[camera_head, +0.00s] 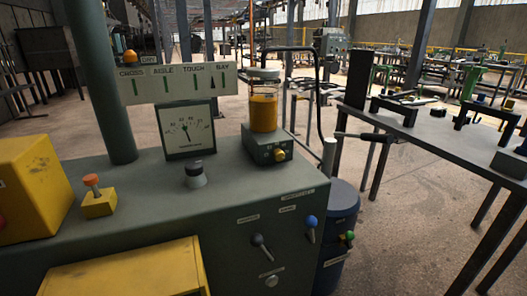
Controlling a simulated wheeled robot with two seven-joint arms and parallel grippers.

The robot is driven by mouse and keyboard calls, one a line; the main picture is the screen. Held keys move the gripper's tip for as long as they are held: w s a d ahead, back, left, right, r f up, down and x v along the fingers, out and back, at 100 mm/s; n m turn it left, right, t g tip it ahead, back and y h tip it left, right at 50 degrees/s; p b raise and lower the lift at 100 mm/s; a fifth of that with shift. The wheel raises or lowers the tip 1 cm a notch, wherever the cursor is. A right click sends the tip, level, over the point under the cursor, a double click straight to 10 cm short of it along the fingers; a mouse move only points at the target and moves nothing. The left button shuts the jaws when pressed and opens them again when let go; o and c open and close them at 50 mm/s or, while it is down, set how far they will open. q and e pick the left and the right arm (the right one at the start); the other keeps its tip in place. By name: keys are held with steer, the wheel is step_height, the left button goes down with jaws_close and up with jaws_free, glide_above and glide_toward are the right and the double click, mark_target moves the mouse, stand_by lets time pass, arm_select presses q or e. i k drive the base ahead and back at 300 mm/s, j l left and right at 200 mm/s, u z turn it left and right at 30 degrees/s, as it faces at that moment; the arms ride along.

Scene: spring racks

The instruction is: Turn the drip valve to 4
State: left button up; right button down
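A glass jar of amber liquid (264,108) with a pale lid stands on a grey-green block (258,148) at the right rear of the machine top. A small yellow knob (279,154) sits on the block's front face, with small marks around it too fine to read; it looks like the drip valve. Its exact setting cannot be told. Another knob, dark with a pale top (195,175), stands on the machine top below a dial gauge (187,129). Neither of my grippers is in view.
The machine top (150,180) also carries a yellow block with an orange button (98,198) and a sign board (180,84). Levers with dark (259,242) and blue (311,223) knobs are on the front. A dark bin (338,230) and a table (450,140) stand right, floor between.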

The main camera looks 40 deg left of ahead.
mark_target(278, 155)
steer(key=i+u, duration=0.35)
steer(key=u, duration=0.15)
steer(key=i+l+u, duration=0.3)
steer(key=u, duration=0.2)
steer(key=i+l+u, duration=0.3)
steer(key=u, duration=0.2)
steer(key=i+l+u, duration=0.25)
steer(key=l+u, duration=0.2)
steer(key=i+l+u, duration=0.15)
steer(key=l+u, duration=1.35)
steer(key=k+l, duration=0.05)
steer(key=l, duration=0.05)
